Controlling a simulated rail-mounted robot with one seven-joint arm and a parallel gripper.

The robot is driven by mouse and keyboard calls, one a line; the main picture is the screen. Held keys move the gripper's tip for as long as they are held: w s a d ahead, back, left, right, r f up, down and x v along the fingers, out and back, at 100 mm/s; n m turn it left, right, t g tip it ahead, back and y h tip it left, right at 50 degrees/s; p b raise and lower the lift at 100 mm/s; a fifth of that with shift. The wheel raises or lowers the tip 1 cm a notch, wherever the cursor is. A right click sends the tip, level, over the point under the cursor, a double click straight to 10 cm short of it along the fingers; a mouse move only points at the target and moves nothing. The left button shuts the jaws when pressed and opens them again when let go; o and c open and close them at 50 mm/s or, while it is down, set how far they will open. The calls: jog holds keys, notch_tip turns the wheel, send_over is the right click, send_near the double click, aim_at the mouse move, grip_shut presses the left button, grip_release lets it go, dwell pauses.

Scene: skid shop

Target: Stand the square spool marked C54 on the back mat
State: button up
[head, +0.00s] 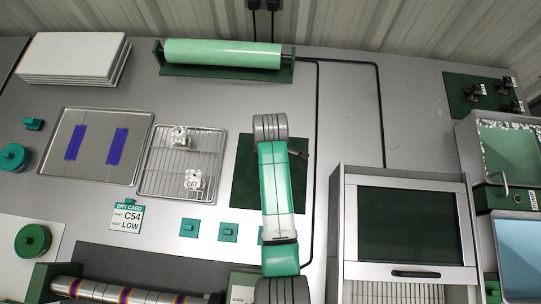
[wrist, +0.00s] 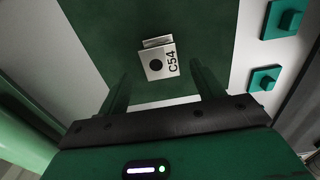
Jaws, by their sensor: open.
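The pale square spool marked C54 (wrist: 157,65) shows in the wrist view, with a dark round hole in its visible face and a second plate edge behind it. It is on or just above the dark green mat (wrist: 100,30), which shows in the head view under my arm (head: 241,190). My gripper (wrist: 159,80) is open, with its two fingers apart on either side of the spool's near end. I see clear gaps between the fingers and the spool. In the head view my arm hides the spool and fingertips.
Teal blocks (head: 189,228) sit in front of the mat. A large cabinet (head: 410,225) stands right.

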notch_tip(320, 180, up, 7)
jog(key=p, duration=0.1)
jog(key=shift+r, duration=0.1)
jog(key=w+a+r+m+t, duration=0.1)
jog(key=w+r+m+t, duration=0.3)
jog(key=r, duration=0.5)
jog(key=w+a+r+m+t, duration=0.1)
jog(key=w+r+t, duration=0.45)
jog(key=r, duration=0.45)
notch_tip(320, 180, up, 19)
jog(key=m+t, duration=0.5)
jog(key=t, duration=0.1)
jog(key=s+d+r+m+t, duration=0.1)
jog(key=s+r+m+t, duration=0.2)
jog(key=s+r, duration=0.5)
jog(key=s+d+r+m+t, duration=0.1)
jog(key=s+r+m+t, duration=0.3)
jog(key=r, duration=1)
jog(key=s+t, duration=0.2)
jog(key=s, duration=0.2)
jog(key=shift+s+r, duration=0.35)
jog(key=shift+s, duration=0.05)
